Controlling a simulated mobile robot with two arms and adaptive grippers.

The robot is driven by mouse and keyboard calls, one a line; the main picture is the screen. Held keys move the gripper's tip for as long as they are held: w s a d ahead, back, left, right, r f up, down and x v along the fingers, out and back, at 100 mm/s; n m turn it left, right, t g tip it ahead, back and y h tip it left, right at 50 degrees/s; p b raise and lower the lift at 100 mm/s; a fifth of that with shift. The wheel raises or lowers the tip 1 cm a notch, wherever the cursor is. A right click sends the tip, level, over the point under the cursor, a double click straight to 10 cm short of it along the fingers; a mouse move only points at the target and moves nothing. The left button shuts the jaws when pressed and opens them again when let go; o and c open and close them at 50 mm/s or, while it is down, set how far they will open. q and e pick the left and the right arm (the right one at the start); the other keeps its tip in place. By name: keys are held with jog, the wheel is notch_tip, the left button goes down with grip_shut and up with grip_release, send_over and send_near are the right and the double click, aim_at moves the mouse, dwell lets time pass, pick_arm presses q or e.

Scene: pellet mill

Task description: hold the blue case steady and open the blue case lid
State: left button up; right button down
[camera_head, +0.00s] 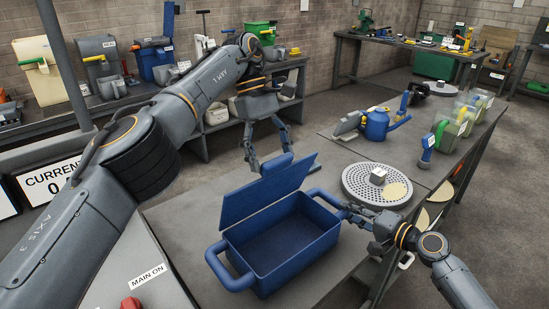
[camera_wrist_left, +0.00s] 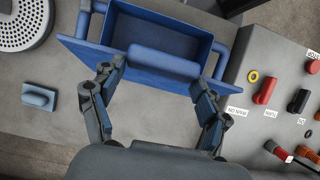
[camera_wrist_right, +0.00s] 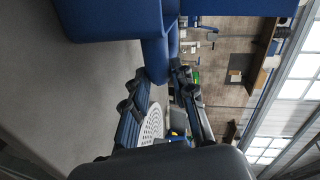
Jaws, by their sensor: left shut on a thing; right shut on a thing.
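The blue case (camera_head: 285,255) stands on the grey table, its inside visible and empty. Its lid (camera_head: 262,195) is raised steeply along the far side; it also shows in the left wrist view (camera_wrist_left: 85,50). My left gripper (camera_head: 268,158) is at the lid's upper edge, its spread fingers shut on the ends of the blue lid handle (camera_wrist_left: 165,62). My right gripper (camera_head: 356,213) is shut on the case's right side handle (camera_head: 328,198); in the right wrist view the handle (camera_wrist_right: 155,58) lies between its fingertips. The left side handle (camera_head: 225,272) is free.
A round perforated plate (camera_head: 360,190) with a small block lies right of the case.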

pick_arm(q)
jog(key=shift+w+a+f, duration=0.1)
jog(key=shift+a+f, duration=0.25)
jog(key=o, duration=1.7)
jog(key=shift+d+r, duration=0.2)
jog(key=shift+d, duration=0.05)
jog(key=shift+d, duration=0.1)
